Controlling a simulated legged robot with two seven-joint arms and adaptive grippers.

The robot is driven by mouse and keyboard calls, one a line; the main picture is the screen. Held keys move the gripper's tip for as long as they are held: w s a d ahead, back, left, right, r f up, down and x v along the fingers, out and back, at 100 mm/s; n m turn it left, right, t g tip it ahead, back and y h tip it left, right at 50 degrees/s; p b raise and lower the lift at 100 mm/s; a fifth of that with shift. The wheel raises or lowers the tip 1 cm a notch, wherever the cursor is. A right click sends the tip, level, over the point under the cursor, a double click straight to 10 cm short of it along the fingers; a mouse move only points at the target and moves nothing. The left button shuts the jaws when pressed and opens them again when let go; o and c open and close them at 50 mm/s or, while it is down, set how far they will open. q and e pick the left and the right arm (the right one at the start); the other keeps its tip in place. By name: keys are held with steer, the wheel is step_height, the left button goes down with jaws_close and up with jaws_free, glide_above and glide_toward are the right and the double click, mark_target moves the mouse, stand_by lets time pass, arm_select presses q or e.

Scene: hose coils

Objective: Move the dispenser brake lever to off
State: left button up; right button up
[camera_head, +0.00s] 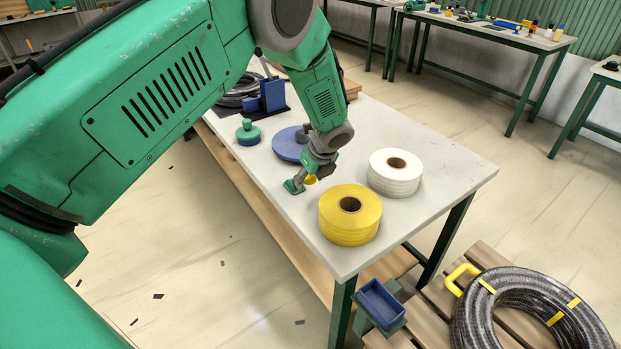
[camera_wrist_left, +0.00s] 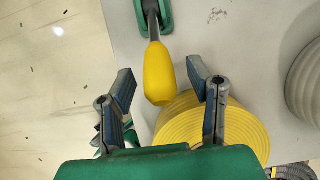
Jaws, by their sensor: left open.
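The dispenser brake lever shows in the left wrist view as a yellow knob (camera_wrist_left: 158,75) on a short metal rod. The rod comes out of a green base (camera_wrist_left: 153,18) on the pale bench. In the head view the green base (camera_head: 293,186) stands left of the yellow roll, with the yellow knob (camera_head: 310,180) close under my gripper. My left gripper (camera_head: 318,170) is open above the lever. In the left wrist view its two fingers (camera_wrist_left: 160,82) lie either side of the knob, with gaps on both sides. My right gripper is not in view.
A yellow tape roll (camera_head: 349,216) and a white roll (camera_head: 396,173) stand close by on the bench (camera_head: 455,170). A blue disc (camera_head: 289,144) and a green knobbed piece (camera_head: 247,132) lie behind. A coiled black hose (camera_head: 535,300) rests on a pallet at lower right.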

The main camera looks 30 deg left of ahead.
arm_select(q)
steer(key=shift+d, duration=0.1)
jaws_close()
